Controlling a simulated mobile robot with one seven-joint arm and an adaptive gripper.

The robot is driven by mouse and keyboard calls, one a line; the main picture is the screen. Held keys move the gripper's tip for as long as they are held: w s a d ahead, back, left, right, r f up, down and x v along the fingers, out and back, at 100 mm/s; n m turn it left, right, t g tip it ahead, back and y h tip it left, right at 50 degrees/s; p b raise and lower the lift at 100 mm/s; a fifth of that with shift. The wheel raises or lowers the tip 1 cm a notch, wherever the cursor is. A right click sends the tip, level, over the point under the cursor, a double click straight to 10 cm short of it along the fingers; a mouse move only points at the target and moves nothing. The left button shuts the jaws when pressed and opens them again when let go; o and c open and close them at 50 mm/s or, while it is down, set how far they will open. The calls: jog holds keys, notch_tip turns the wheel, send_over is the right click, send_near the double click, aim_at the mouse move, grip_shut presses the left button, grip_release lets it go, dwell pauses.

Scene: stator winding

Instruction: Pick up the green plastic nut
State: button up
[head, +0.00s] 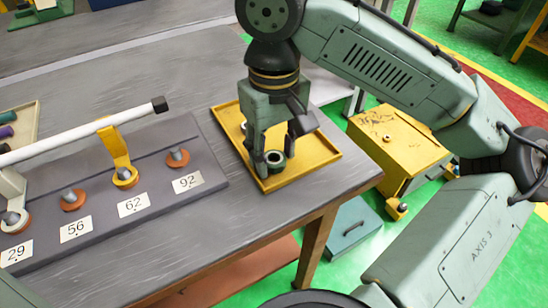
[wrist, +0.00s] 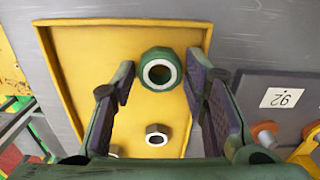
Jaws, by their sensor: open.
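The green plastic nut (head: 275,164) lies in the yellow tray (head: 318,152) in the head view. It is a green ring with a pale inner rim, and it also shows in the wrist view (wrist: 159,52) near the tray's far edge. My gripper (head: 274,151) is open just over the nut, pointing down. In the wrist view the two fingers of my gripper (wrist: 162,78) stand on either side of the nut, with a visible gap on each side. I cannot tell whether the fingertips are at the nut's height.
A dark board (head: 205,160) with numbered labels, pegs and a yellow hook (head: 117,143) is left of the tray. A yellow cabinet (head: 395,145) stands beyond the table edge.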

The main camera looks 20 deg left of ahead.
jog(key=shift+f, duration=0.15)
jog(key=c, duration=0.7)
jog(key=shift+c, duration=0.2)
